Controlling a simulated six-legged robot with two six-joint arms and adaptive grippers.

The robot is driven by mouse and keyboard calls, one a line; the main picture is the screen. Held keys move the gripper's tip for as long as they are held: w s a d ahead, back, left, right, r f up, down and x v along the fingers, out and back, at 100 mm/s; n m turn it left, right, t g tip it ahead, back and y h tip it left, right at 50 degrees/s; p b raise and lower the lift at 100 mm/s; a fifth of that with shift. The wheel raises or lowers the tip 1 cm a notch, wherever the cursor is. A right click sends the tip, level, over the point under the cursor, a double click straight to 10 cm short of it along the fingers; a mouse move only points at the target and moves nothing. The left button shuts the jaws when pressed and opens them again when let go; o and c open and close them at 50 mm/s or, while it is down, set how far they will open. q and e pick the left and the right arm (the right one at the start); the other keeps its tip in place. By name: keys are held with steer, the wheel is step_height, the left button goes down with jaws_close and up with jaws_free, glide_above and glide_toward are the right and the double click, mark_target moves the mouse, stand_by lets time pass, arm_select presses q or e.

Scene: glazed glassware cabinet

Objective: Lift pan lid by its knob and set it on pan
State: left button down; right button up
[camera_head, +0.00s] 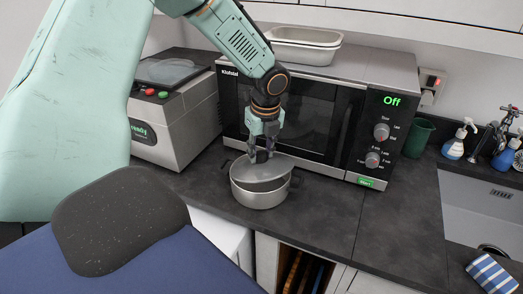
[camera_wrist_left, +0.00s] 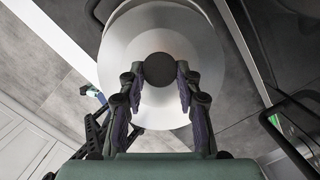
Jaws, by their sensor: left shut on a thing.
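The grey pan lid (camera_head: 280,167) is over the silver pan (camera_head: 259,200) on the dark counter, in front of the microwave. A dark strip of the pan's inside shows below the lid's front edge, so the lid looks slightly raised or tilted there. My left gripper (camera_head: 262,154) points down at the lid's top from above. In the left wrist view its fingers (camera_wrist_left: 159,78) are on both sides of the round black knob (camera_wrist_left: 159,69), shut on it, with the pale lid (camera_wrist_left: 160,112) beneath. The lid hides most of the pan's inside. My right gripper is out of view.
The microwave (camera_head: 310,118) stands close behind the pan, with trays (camera_head: 303,46) on top. A grey appliance (camera_head: 176,118) stands left. A green cup (camera_head: 418,137) and the sink (camera_head: 480,210) are at right. The counter right of the pan is clear.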

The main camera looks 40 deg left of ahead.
arm_select(q)
steer(key=shift+s+a+f, duration=0.1)
steer(key=shift+s+f, duration=0.1)
steer(key=shift+f, duration=0.2)
steer(key=shift+w+a+f, duration=0.1)
steer(key=shift+a+f, duration=0.25)
steer(key=shift+a, duration=0.1)
stand_by(0.7)
steer(key=shift+a+f+p, duration=0.1)
steer(key=shift+p, duration=0.2)
steer(key=shift+w+a+f, duration=0.1)
steer(key=shift+a+f, duration=0.1)
steer(key=shift+a, duration=0.1)
